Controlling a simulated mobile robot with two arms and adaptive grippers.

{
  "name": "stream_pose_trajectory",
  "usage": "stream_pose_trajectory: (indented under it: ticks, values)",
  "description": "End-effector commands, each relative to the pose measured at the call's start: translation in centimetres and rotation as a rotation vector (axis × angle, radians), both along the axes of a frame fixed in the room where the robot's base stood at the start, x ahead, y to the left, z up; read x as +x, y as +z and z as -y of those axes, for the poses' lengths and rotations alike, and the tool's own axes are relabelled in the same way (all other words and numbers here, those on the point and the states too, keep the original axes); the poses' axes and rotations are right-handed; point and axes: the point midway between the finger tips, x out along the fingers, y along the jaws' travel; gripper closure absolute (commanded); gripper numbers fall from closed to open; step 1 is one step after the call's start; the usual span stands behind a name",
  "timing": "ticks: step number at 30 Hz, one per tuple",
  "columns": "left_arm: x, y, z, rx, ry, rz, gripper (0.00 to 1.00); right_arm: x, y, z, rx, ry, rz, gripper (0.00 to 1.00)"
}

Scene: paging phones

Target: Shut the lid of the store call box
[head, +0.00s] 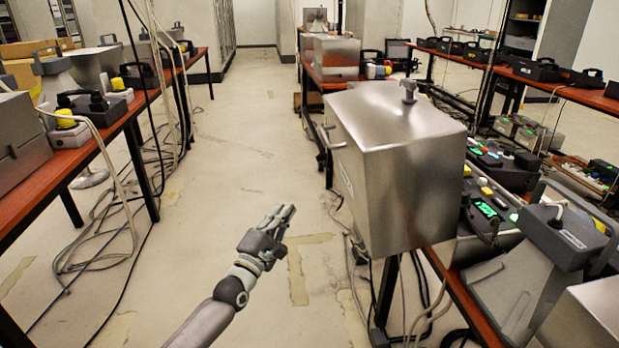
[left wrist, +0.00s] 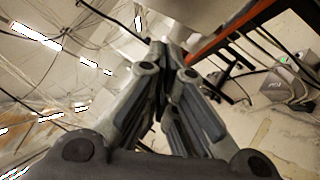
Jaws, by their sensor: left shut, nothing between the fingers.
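A large brushed-metal box (head: 395,170), which looks like the store call box, stands at the right of the middle in the head view, at the near end of the right-hand table. It has a small knob (head: 409,90) on top and a handle (head: 332,139) on its left side. I cannot tell which part is the lid or how far it is open. My left gripper (head: 287,212) is shut and empty, in the air over the floor to the left of the box and apart from it. Its closed fingers fill the middle of the left wrist view (left wrist: 168,65). My right gripper is not in view.
The right-hand table (head: 470,305) holds control units with lit green displays (head: 487,209) and a grey phone (head: 568,236) beside the box. Another table (head: 100,140) with phones runs along the left. Cables (head: 105,225) lie on the floor. The aisle between is mostly clear.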

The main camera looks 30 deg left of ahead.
Motion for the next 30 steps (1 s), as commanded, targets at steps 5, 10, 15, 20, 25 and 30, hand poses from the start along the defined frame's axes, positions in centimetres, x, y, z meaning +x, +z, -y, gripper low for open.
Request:
stream_pose_trajectory:
  ticks: [5, 10, 15, 20, 25, 30]
  values:
    - [-0.9, 5.2, 0.2, -0.193, -0.093, 0.163, 1.00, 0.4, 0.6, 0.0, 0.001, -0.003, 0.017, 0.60]
    - [-0.8, 7.3, 0.3, -0.248, -0.123, 0.203, 1.00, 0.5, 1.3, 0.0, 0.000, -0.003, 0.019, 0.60]
    - [1.1, 8.5, 0.3, -0.246, -0.122, 0.204, 1.00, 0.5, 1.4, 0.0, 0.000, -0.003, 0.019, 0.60]
    - [3.7, 9.8, 0.4, -0.247, -0.122, 0.202, 1.00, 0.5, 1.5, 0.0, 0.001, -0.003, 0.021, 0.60]
    - [6.3, 11.3, 0.5, -0.244, -0.122, 0.201, 1.00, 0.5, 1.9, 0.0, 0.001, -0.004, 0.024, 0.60]
    - [8.1, 13.0, 1.5, -0.248, -0.124, 0.202, 1.00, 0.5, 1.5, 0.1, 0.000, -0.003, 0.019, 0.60]
